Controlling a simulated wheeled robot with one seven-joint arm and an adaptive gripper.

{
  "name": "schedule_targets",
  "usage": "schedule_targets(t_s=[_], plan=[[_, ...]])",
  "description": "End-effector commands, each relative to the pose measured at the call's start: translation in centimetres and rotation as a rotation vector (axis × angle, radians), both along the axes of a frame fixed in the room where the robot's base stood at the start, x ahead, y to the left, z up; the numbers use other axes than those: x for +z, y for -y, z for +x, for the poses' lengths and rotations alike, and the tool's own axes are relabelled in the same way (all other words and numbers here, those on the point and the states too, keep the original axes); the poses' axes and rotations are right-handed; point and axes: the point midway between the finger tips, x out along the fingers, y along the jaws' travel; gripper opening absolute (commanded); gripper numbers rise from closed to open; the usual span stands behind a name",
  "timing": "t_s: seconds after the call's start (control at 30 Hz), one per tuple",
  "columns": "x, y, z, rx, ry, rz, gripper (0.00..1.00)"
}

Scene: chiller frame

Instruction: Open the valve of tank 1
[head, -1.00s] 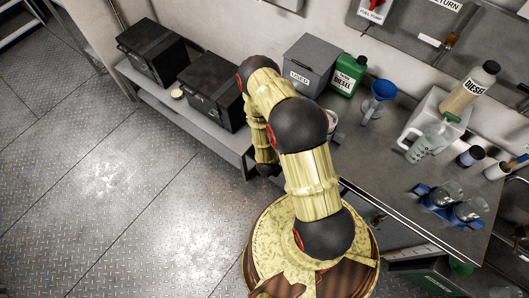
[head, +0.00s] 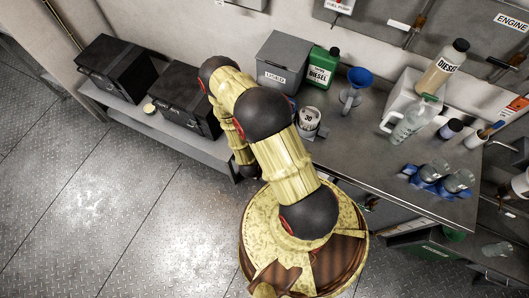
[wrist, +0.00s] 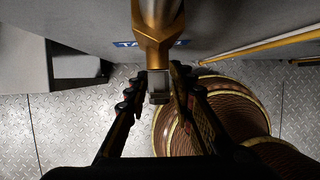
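In the wrist view a brass pipe or valve body (wrist: 153,28) comes in from the top, with a grey squared end (wrist: 158,86) at its lower tip. A blue label (wrist: 126,44) lies behind it, mostly hidden, with its text unreadable. My gripper (wrist: 159,76) is open, one dark finger on each side of the grey end. Small gaps seem to show; I cannot tell whether either finger touches it. In the head view my arm hides the gripper, and I cannot make out the tank 1 valve there.
The bench (head: 330,150) holds a blue funnel (head: 356,84), a green diesel can (head: 321,68), a jug (head: 408,122) and bottles. Black boxes (head: 117,69) sit on a low shelf at left. The floor (head: 95,205) at left is clear. A yellow pipe (wrist: 262,44) runs along the wall.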

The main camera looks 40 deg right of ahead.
Motion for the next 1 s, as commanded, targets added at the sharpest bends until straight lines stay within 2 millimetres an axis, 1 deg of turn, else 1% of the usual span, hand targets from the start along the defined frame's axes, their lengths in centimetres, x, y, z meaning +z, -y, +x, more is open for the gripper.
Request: schedule_targets(t_s=[0.03,0.23,0.47,0.57,0.67,0.77,1.0], plan=[[-0.1,-0.1,-0.6,-0.003,-0.009,0.003,0.21],[-0.1,-0.2,-0.5,0.000,-0.009,0.004,0.33],[0.0,-0.2,-0.2,0.002,-0.005,0.004,0.33],[0.3,-0.3,-0.1,0.002,-0.003,0.005,0.33],[1.3,-0.7,-0.1,0.003,-0.002,0.004,0.33],[2.8,-1.3,-0.2,0.006,-0.002,0.004,0.33],[7.3,-3.2,-0.5,0.005,-0.002,0.004,0.33]])
